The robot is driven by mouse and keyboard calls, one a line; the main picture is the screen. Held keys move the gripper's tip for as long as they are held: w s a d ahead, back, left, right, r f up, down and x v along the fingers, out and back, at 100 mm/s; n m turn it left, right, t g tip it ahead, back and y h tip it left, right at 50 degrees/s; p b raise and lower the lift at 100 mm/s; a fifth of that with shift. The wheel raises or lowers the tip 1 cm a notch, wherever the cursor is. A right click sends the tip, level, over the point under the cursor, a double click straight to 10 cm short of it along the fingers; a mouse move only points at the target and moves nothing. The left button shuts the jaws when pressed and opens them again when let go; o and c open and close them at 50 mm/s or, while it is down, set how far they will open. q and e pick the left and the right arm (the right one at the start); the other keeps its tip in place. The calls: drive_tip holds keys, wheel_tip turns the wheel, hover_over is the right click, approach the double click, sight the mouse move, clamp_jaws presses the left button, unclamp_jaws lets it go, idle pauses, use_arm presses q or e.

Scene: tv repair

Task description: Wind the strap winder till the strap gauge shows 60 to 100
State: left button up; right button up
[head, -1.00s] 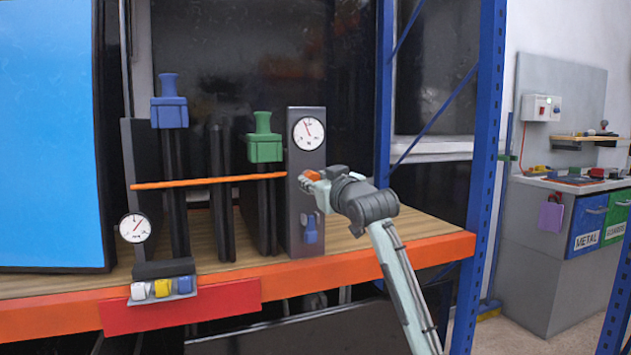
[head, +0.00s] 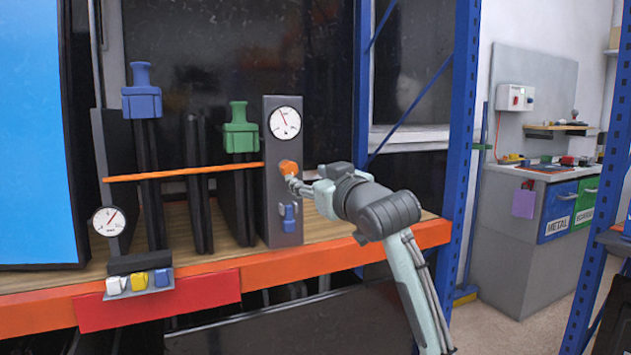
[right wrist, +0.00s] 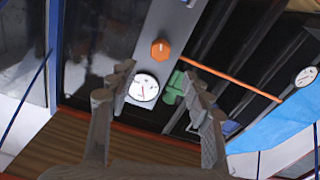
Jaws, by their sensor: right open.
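The strap winder, an orange knob (head: 289,168), sits on a grey upright post; it also shows in the right wrist view (right wrist: 160,49). An orange strap (head: 185,172) runs level to the left from the post. A round white gauge (head: 284,123) is above the knob, its needle pointing up and slightly left; its numbers are too small to read. It also shows in the right wrist view (right wrist: 143,88). My right gripper (head: 298,186) is open and empty, just right of and below the knob, fingers apart (right wrist: 160,80). My left gripper is out of view.
A second white gauge (head: 108,221) is at the lower left of the strap frame; which one is the strap gauge is not labelled legibly. A blue clamp (head: 141,98) and green clamp (head: 240,130) stand between. A blue rack upright (head: 460,150) is at the right.

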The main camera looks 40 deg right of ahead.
drive_tip(key=v, duration=0.2)
drive_tip(key=shift+s, duration=0.3)
drive_tip(key=shift+f, duration=0.1)
drive_tip(key=w+f+g+y, duration=0.1)
drive_tip(key=w+f+g, duration=0.1)
drive_tip(key=f, duration=1)
drive_tip(key=w+f+g, duration=0.2)
drive_tip(key=w+f, duration=0.1)
drive_tip(key=f, duration=0.8)
drive_tip(key=s+a+f+g, duration=0.1)
drive_tip(key=s+f+g, duration=0.1)
drive_tip(key=f, duration=0.7)
drive_tip(key=s+a+f+g, duration=0.2)
drive_tip(key=f, duration=0.8)
drive_tip(key=s+a+f+n+g+y, duration=0.1)
drive_tip(key=s+a+f+g, duration=0.1)
drive_tip(key=s+f, duration=0.65)
drive_tip(key=s+a+f+n+g+y, duration=0.15)
drive_tip(key=s+f, duration=0.35)
drive_tip(key=f, duration=0.7)
drive_tip(key=s+a+f+g, duration=0.2)
drive_tip(key=s+a+f, duration=0.1)
drive_tip(key=s+f, duration=0.3)
drive_tip(key=s+a+f+g, duration=0.1)
drive_tip(key=s+a+f, duration=0.2)
drive_tip(key=s+f, duration=0.3)
drive_tip(key=s, duration=0.4)
drive_tip(key=shift+f+g, duration=0.35)
drive_tip(key=shift+f, duration=0.05)
drive_tip(key=shift+w, duration=0.15)
